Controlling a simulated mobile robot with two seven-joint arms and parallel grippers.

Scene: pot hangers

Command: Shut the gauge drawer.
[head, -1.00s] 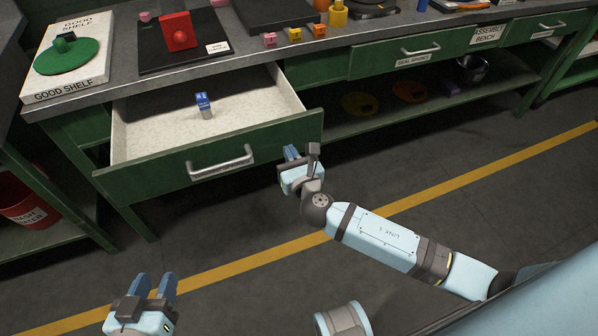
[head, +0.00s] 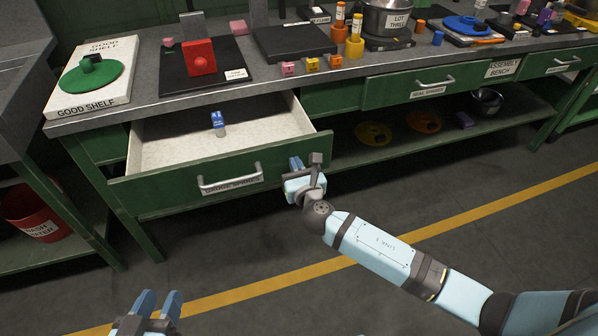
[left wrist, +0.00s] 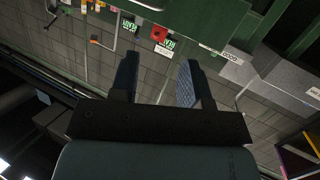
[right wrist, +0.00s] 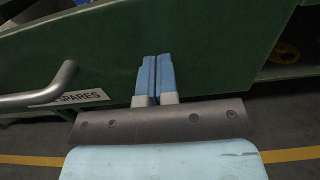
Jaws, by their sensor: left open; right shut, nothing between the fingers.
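The gauge drawer (head: 215,188) stands open below the left part of the bench, its green front pulled out and its pale inside showing. A small blue-topped block (head: 218,121) stands in it. Its bar handle (head: 232,180) sits above a white label; the right wrist view shows the handle (right wrist: 40,92) at left and the word SPARES. My right gripper (head: 296,163) is shut and empty at the right part of the drawer front; its fingertips (right wrist: 156,58) point at the green panel, touching or very close. My left gripper (head: 160,300) is open and empty, low over the floor, away from the drawer.
The bench top (head: 130,110) holds a sign board with a green lid, a red block on a black plate, small cubes and a pot (head: 388,18). A closed drawer (head: 435,84) lies further right. A red bucket (head: 35,215) stands at left. Floor before the drawer is open.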

